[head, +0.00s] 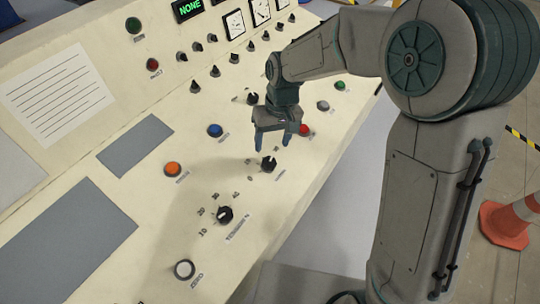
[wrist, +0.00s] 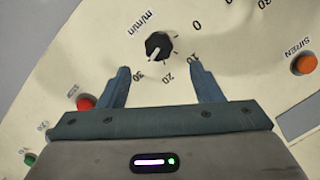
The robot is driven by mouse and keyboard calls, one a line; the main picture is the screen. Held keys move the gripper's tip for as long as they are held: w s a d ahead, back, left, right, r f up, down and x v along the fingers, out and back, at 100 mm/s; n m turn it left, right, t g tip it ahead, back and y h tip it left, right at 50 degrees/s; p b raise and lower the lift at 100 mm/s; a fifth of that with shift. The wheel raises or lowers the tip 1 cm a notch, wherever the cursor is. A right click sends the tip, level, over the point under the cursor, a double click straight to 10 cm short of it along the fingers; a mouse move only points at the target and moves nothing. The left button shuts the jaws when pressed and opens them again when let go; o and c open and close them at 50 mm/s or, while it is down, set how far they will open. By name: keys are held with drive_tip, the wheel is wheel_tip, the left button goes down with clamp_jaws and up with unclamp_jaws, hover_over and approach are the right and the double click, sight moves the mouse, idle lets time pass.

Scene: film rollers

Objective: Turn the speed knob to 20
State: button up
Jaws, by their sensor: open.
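The speed knob is a black dial marked m/min with 0, 10, 20 and 30 around it. It sits on the cream panel in the wrist view (wrist: 158,46) and just below my gripper in the head view (head: 268,164). Its white pointer aims between 20 and 30, seemingly nearer 30. My gripper (head: 272,144) is open and empty. In the wrist view its two fingers (wrist: 160,68) are spread wide, with the knob ahead of the tips, roughly centred between them. The fingers do not appear to touch the knob.
A second black dial (head: 225,214) lies nearer the front. Around it are an orange button (head: 173,169), a blue button (head: 215,130), a red button (head: 304,130) close to my gripper and a white button (head: 184,269). A cone (head: 506,222) stands on the floor at right.

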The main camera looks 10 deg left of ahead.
sight(269, 159)
drive_tip(key=f, duration=0.7)
drive_tip(key=shift+s+a+f, duration=0.25)
drive_tip(key=shift+a, duration=0.1)
drive_tip(key=c, duration=1)
